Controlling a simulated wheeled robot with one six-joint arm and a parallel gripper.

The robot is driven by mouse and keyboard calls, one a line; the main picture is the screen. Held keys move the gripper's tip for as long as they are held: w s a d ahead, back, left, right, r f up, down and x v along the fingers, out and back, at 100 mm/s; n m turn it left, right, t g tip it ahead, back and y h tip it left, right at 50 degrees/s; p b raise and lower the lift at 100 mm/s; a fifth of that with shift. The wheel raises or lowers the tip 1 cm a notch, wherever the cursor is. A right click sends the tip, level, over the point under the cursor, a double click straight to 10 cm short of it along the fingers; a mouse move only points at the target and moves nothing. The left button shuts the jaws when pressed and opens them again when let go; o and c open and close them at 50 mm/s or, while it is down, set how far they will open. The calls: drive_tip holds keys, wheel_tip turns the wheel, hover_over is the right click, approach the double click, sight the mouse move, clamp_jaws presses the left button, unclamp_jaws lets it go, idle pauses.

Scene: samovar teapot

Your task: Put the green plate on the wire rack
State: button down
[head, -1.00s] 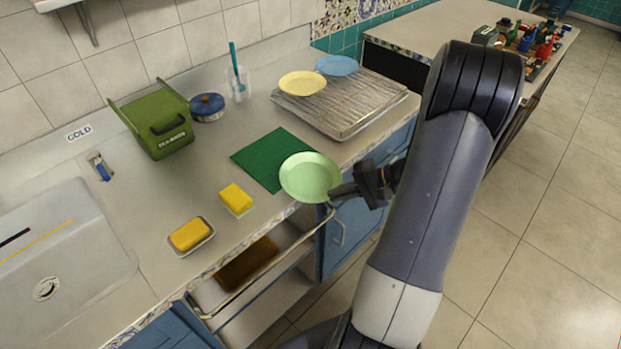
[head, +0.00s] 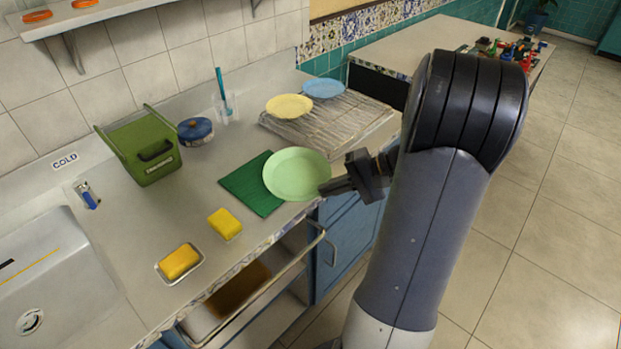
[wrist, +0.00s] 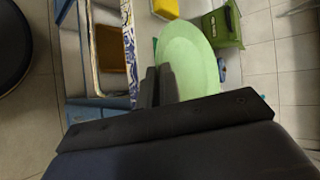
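The green plate (head: 297,174) is pale green and round. In the head view it is over the dark green mat, near the counter's front edge. My gripper (head: 326,187) is shut on its right rim. In the wrist view the plate (wrist: 190,62) shows just beyond the gripper fingers (wrist: 160,85). The wire rack (head: 335,121) lies on the counter behind the plate. A yellow plate (head: 289,106) and a blue plate (head: 324,88) rest at its left and back; its front right part is bare.
The dark green mat (head: 240,186) lies under and left of the plate. A green caddy (head: 140,150), a blue pot (head: 195,131) and a clear cup (head: 224,108) stand at the back. A sponge (head: 225,223) and a soap dish (head: 179,265) are in front, above an open drawer (head: 240,285).

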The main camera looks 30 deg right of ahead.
drive_tip(key=m+t+h, duration=0.2)
drive_tip(key=m+t, duration=0.1)
approach(269, 164)
drive_tip(key=p+x, duration=0.1)
drive_tip(key=x, duration=0.5)
drive_tip(key=shift+w+a, duration=0.2)
drive_tip(key=shift+w, duration=0.05)
drive_tip(key=shift+w+a+f+m+t+h+p, duration=0.15)
drive_tip(key=shift+w+a+f+m+t+h, duration=0.3)
drive_tip(key=shift+a+f+m+h, duration=0.45)
drive_tip(key=shift+w+a+f+m+t+h+p, duration=0.1)
drive_tip(key=shift+w+a+f+m+t+h, duration=0.45)
drive_tip(key=shift+a, duration=0.85)
drive_tip(key=shift+w+a+f+m+t+h+p, duration=0.2)
drive_tip(key=shift+w+a+f+m+h, duration=0.35)
drive_tip(key=shift+a+m+h, duration=0.7)
drive_tip(key=shift+s+d+f, duration=0.15)
